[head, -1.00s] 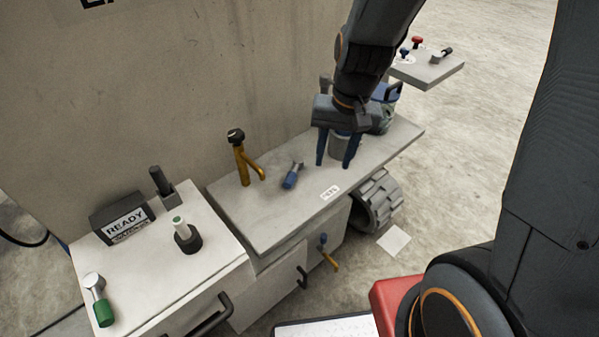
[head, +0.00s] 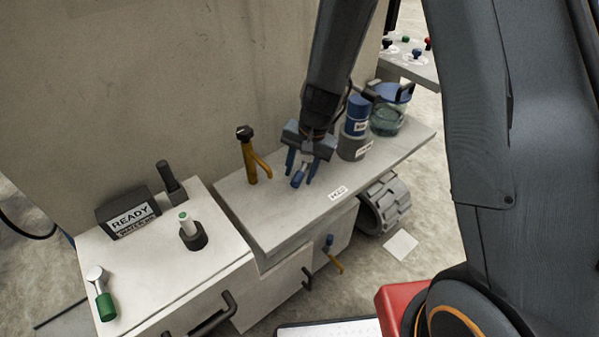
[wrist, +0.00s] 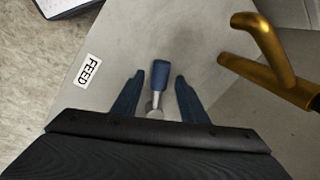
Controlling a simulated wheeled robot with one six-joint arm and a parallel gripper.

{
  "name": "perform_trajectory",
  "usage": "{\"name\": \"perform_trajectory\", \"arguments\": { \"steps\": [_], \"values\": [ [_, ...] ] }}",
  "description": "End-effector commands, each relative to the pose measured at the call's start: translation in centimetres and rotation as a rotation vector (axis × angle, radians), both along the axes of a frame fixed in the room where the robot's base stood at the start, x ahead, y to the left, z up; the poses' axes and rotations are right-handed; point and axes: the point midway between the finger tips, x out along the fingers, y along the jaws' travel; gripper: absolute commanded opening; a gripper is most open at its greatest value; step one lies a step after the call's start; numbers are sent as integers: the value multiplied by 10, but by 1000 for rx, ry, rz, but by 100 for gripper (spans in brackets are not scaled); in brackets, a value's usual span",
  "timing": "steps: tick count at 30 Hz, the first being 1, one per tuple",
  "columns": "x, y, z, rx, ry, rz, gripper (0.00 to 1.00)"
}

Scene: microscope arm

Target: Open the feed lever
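The feed lever (head: 298,179) has a blue grip on a short metal arm and sits on the grey bench top. In the wrist view the blue grip (wrist: 160,74) points away from my gripper, with its metal arm and round base nearer to me. A white label reading FEED (wrist: 87,70) lies on the bench to its left. My gripper (head: 302,178) is open, its two blue fingers on either side of the lever. In the wrist view the fingers (wrist: 153,97) stand apart with a gap on both sides. I cannot tell whether they touch it.
A brass tap (head: 254,163) stands left of the lever and shows close at right in the wrist view (wrist: 272,62). A blue-capped container (head: 356,128) and a glass jar (head: 387,119) stand to the right.

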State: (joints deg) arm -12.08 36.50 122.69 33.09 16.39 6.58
Motion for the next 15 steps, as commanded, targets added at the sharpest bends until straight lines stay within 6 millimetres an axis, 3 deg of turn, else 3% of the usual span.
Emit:
{"name": "perform_trajectory", "arguments": {
  "steps": [11, 15],
  "values": [
    [1, 1, -6, 0, -1, 0, 39],
    [1, 1, -6, 0, -1, 0, 17]
  ]
}}
